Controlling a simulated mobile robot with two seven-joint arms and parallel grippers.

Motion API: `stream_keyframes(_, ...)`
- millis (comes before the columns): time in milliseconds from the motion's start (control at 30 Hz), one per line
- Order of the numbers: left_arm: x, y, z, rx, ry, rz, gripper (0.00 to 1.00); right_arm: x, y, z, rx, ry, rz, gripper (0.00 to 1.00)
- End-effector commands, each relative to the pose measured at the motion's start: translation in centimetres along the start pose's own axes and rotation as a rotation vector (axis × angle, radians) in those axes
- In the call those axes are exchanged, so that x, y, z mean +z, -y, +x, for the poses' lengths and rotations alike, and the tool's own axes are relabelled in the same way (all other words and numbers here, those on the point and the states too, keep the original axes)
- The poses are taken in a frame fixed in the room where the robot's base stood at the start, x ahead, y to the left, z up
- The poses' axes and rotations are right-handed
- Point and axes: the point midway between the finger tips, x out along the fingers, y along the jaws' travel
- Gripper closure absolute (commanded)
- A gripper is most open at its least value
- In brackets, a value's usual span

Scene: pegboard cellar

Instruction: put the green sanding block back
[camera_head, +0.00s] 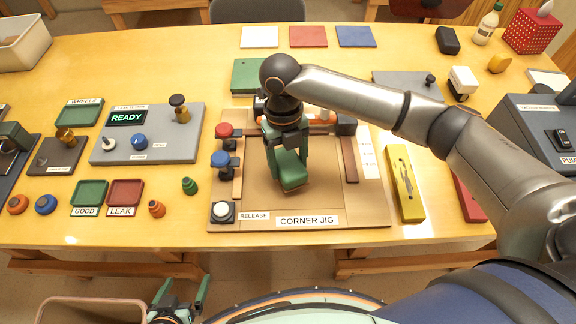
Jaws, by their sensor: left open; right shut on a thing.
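The green sanding block (291,174) is in my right gripper (287,148), over the middle of the tan corner jig (300,221). The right gripper's dark green fingers are shut on it from above, and the block looks tilted. I cannot tell whether its lower end touches the jig board. My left gripper (182,292) is low at the bottom left, in front of the table edge, open and empty. A flat green square (248,76) lies behind the jig, partly hidden by my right arm.
The jig carries red and blue knobs on its left and a white RELEASE button (223,211). A yellow level (405,183) lies right of it. A grey READY panel (148,150) and GOOD (90,193) and LEAK (125,193) trays are left. Bare table shows at back left.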

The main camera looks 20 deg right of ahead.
Motion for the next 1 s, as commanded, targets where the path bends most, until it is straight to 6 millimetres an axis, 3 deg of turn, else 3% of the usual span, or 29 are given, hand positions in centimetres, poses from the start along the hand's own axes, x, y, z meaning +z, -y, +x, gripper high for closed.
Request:
stream_keyframes(133,-0.3,0.0,-0.2,0.000,-0.001,0.000,0.00,0.2,-0.1,2.0,0.000,-0.003,-0.001,0.91)
stream_keyframes(467,-0.2,0.0,-0.1,0.000,-0.002,0.000,0.00,0.3,-0.1,2.3,0.001,-0.001,-0.002,0.91)
stream_keyframes(500,-0.2,0.0,-0.1,0.000,-0.002,0.000,0.00,0.3,-0.1,2.4,0.000,-0.001,-0.002,0.29)
stream_keyframes(767,-0.3,0.0,-0.1,0.000,-0.003,0.000,0.00,0.3,-0.1,2.4,0.000,-0.001,-0.002,0.00)
stream_keyframes(1000,-0.3,0.0,-0.1,0.000,-0.003,0.000,0.00,0.3,-0.1,2.3,0.000,-0.001,-0.001,0.00)
